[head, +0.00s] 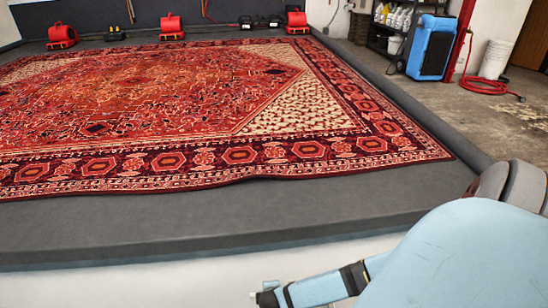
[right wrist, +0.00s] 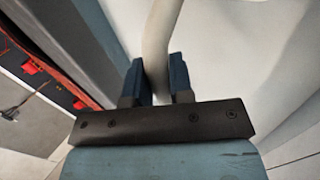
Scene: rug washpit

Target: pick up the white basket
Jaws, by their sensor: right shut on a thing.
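My right gripper (right wrist: 157,88) is shut on a narrow, pale, curved edge (right wrist: 160,40) in the right wrist view. The edge passes between the two dark blue fingers and looks like the rim of the white basket. Only this part is clear, and the basket's whole shape is not visible. In the head view my right arm enters from the lower right, and I cannot make out the basket in its grip. My left gripper is not in view.
A red patterned rug (head: 160,110) lies in a grey-rimmed wash pit (head: 150,225). Red blowers (head: 171,27) stand along its far side. A blue machine (head: 428,48), a white bin (head: 495,59) and a red hose (head: 483,86) are at the back right. Concrete floor is open at right.

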